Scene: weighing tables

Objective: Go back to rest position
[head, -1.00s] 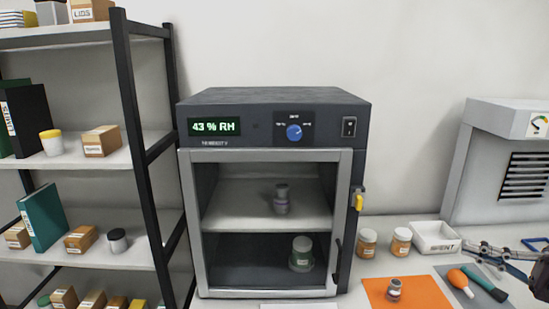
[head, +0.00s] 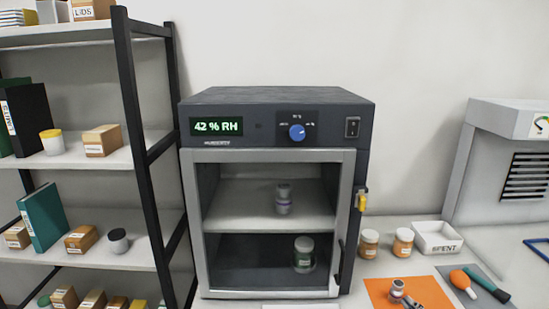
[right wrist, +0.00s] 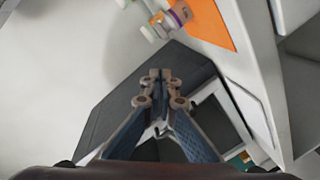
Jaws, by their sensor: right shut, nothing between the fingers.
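My right gripper (right wrist: 160,75) shows in the right wrist view with its fingertips together and nothing between them. It points over the dark cabinet top (right wrist: 185,70). In the head view only a small dark piece, perhaps its tip, shows at the bottom edge by the orange mat. My left gripper is not in view. The dry cabinet (head: 275,110) stands in the middle with its glass front closed and its display reading 42 % RH. Inside, a small vial (head: 283,198) stands on the upper shelf and a green-labelled jar (head: 304,254) stands below.
An orange mat (head: 432,292) with a small vial (head: 397,290) lies at front right, beside an orange bulb (head: 459,279). Two orange jars (head: 403,242) and a white SPENT tray (head: 437,237) stand behind. A loaded shelf rack (head: 140,150) stands left.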

